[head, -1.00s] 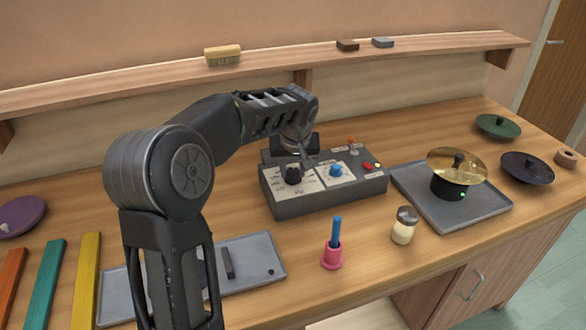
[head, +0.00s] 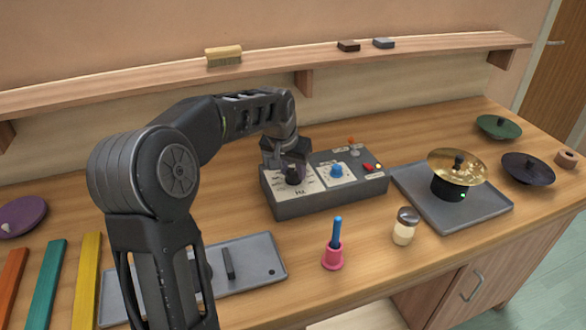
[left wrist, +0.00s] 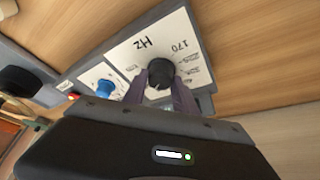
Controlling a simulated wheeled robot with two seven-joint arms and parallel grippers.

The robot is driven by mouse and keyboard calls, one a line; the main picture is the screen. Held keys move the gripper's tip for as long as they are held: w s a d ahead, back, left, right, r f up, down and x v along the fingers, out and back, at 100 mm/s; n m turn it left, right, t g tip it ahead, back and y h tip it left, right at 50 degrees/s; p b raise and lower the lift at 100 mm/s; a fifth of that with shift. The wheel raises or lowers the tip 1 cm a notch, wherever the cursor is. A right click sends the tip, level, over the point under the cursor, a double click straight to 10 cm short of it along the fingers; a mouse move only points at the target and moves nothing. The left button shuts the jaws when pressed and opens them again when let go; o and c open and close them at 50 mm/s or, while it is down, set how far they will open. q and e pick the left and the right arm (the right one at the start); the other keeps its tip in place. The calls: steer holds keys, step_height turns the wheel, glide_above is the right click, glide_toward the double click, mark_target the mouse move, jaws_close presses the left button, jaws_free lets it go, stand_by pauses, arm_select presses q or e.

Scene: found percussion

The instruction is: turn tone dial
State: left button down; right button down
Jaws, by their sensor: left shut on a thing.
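The tone dial is a black knob (head: 293,176) on the white Hz panel at the left of a grey control box (head: 315,204). In the left wrist view the knob (left wrist: 161,70) sits between the two fingers, beside the printed "Hz" and "170". My left gripper (left wrist: 160,88) is shut on the black knob from above. In the head view the left gripper (head: 290,164) partly covers the knob and the panel's back edge. My right gripper is not in view.
The box also carries a blue knob (head: 336,170), a red button (head: 367,167) and an orange-tipped lever (head: 351,142). To its right is a grey tray (head: 482,215) with a brass cymbal (head: 446,170).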

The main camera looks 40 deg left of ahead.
arm_select(q)
steer(key=shift+m, duration=0.3)
steer(key=c, duration=1)
jaws_free()
steer(key=shift+b+v, duration=0.45)
steer(key=shift+v, duration=3.45)
steer(key=shift+a, duration=0.1)
